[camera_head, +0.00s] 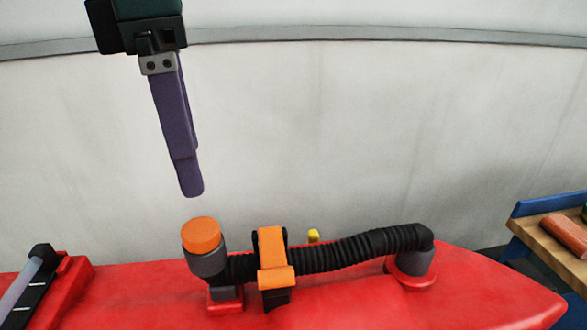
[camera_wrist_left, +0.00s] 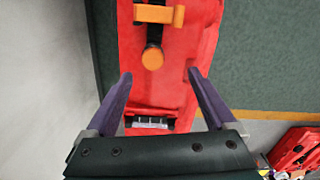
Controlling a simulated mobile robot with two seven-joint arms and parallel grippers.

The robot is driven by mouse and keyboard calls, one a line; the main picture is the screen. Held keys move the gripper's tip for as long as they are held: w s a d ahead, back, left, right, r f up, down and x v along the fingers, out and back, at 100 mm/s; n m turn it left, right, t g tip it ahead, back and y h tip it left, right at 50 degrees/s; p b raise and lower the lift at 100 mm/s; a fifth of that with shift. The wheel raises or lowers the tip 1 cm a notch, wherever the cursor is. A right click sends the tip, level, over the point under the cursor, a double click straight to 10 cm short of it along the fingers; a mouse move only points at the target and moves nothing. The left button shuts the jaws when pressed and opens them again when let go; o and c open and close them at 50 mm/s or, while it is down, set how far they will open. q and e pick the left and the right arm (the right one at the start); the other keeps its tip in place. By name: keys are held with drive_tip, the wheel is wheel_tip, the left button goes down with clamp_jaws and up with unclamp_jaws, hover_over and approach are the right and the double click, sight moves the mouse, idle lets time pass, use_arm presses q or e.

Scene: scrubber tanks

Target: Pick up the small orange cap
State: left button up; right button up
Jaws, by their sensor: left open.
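The small orange cap (camera_head: 201,235) sits on top of a grey upright fitting at the left end of a black ribbed hose, on a red tank. In the left wrist view the cap (camera_wrist_left: 152,58) lies ahead of my fingers, centred between their lines. My left gripper (camera_head: 190,192) hangs above the cap, apart from it; in the head view one purple finger largely covers the other. The left wrist view shows both fingers (camera_wrist_left: 160,76) spread apart with nothing between them. My right gripper is not in view.
An orange clamp (camera_head: 272,258) straddles the hose (camera_head: 355,248) right of the cap. The red tank (camera_head: 450,290) spans the foreground. A black holder (camera_head: 40,270) is at the left. A wooden-topped bench (camera_head: 550,235) stands at the right. Space around the left gripper is clear.

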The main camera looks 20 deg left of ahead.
sight(200, 228)
use_arm(q)
drive_tip(key=shift+y, duration=0.3)
drive_tip(key=f, duration=0.2)
drive_tip(key=a+f+p, duration=0.1)
drive_tip(key=f, duration=0.1)
drive_tip(key=shift+a, duration=0.1)
drive_tip(key=f+p, duration=0.1)
drive_tip(key=f, duration=0.4)
drive_tip(key=shift+w+f, duration=0.15)
drive_tip(key=shift+w, duration=0.05)
drive_tip(key=shift+f, duration=0.4)
drive_tip(key=shift+c, duration=0.2)
clamp_jaws()
